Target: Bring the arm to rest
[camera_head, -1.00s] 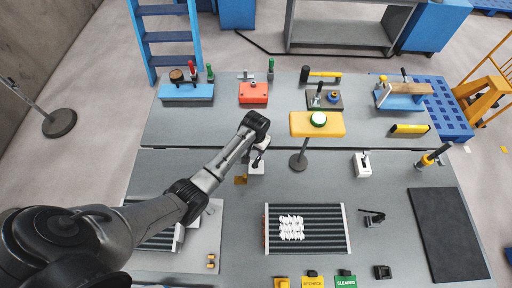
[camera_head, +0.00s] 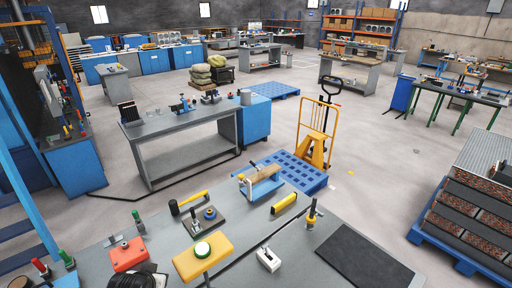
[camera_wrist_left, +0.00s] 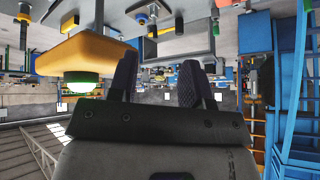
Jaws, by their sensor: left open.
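My left gripper (camera_wrist_left: 157,76) shows in the left wrist view with its two dark fingers apart. I see nothing between them. A dark rounded part of my arm rises at the bottom edge of the head view, and the gripper cannot be made out there. The wrist picture looks upside down. The yellow button stand (camera_wrist_left: 85,52) with its green button (camera_wrist_left: 82,80) is beside the fingers on the left in that view. My right gripper is not in view.
The grey workbench (camera_head: 235,272) holds a red block (camera_head: 128,254), a hammer (camera_head: 188,203), a blue fixture (camera_head: 262,187), a white switch box (camera_head: 268,259) and a black mat (camera_head: 362,258). Beyond it are a blue pallet (camera_head: 298,172) and a yellow pallet jack (camera_head: 316,135).

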